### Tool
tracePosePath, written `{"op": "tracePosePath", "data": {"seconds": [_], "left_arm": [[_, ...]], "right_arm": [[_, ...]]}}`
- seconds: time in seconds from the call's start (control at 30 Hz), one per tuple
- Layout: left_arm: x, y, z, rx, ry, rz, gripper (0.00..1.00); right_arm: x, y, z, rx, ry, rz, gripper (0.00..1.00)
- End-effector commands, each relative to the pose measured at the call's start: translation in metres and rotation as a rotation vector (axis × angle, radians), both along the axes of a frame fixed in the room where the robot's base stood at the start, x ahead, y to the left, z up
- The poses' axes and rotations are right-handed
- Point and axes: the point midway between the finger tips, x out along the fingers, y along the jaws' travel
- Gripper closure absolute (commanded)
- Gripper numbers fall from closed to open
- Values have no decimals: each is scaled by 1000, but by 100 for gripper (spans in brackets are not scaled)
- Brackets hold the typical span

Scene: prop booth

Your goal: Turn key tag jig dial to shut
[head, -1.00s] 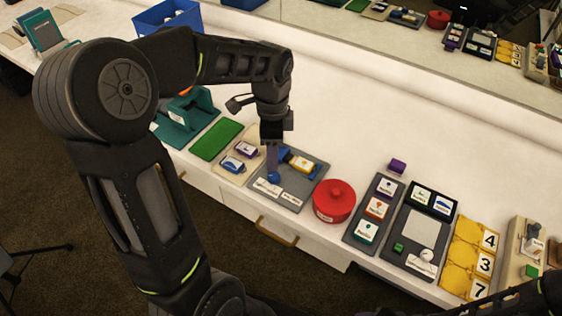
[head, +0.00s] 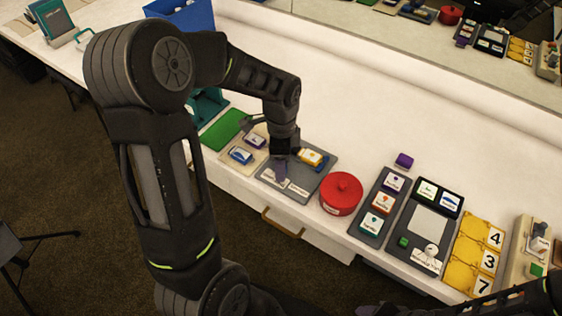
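The key tag jig (head: 322,178) is a grey board on the counter with white label strips on its front part. A yellow-and-white key tag (head: 312,157) sits at its back right, with a blue part (head: 322,167) beside it. My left gripper (head: 280,174) points down over the left-middle of the jig, its fingers low at the board. The blue dial knob is hidden at the fingers, so I cannot tell whether they grip it. Dark parts of my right arm lie along the bottom right edge, with what seems to be its gripper (head: 372,309) cut off by the frame.
Left of the jig are a beige board (head: 232,165) with tags and a green mat (head: 222,130). A red lidded pot (head: 341,194) stands close on its right. Further right are a grey tag rack (head: 366,224) and yellow number cards (head: 468,262).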

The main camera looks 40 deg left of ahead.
Motion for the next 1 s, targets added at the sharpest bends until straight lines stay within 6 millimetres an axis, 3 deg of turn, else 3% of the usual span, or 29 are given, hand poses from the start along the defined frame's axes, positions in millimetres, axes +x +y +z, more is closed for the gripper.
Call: {"op": "tracePosePath", "data": {"seconds": [0.23, 0.83, 1.0], "left_arm": [[0, 0, -1, 0, 0, 0, 50], [0, 0, 0, 0, 0, 0, 99], [0, 0, 0, 0, 0, 0, 100]], "right_arm": [[0, 0, 0, 0, 0, 0, 41], [0, 0, 0, 0, 0, 0, 41], [0, 0, 0, 0, 0, 0, 41]]}}
